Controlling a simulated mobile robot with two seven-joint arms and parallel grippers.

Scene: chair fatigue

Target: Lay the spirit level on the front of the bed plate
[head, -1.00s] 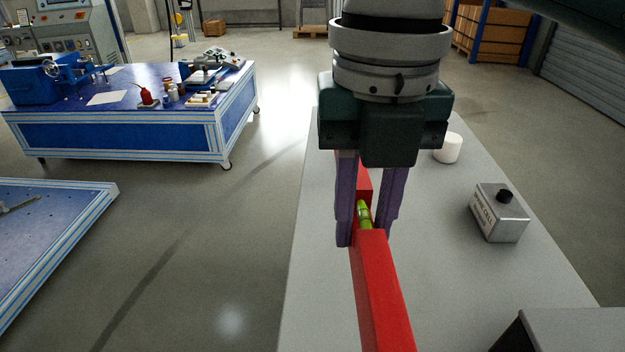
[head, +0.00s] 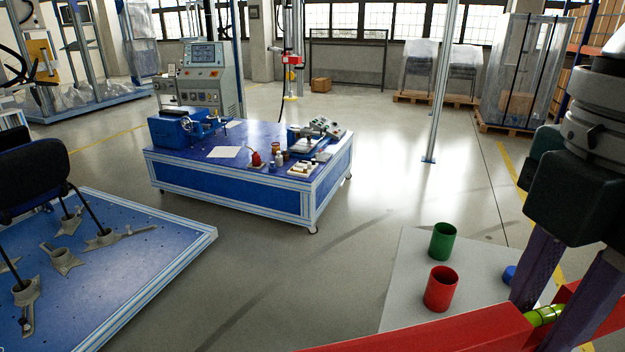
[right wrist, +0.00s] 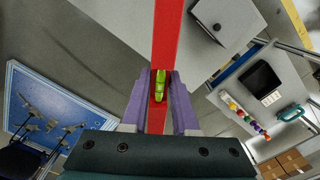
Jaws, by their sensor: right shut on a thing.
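The spirit level is a long red bar (head: 430,335) with a green vial, at the lower right in the head view. My right gripper (head: 556,298) is shut around its middle, its purple fingers on either side by the vial. In the right wrist view the level (right wrist: 168,35) runs up from between the fingers (right wrist: 159,85). The bed plate (head: 135,275) is a blue perforated plate at the left, with metal clamps and a black chair on it. It also shows at the left of the right wrist view (right wrist: 65,95). The level is held clear of it. My left gripper is out of view.
A grey table (head: 405,290) at lower right carries a green cup (head: 443,241), a red cup (head: 440,288) and a blue item (head: 510,274). A blue workbench (head: 235,198) with tools stands behind. Open floor lies between plate and table.

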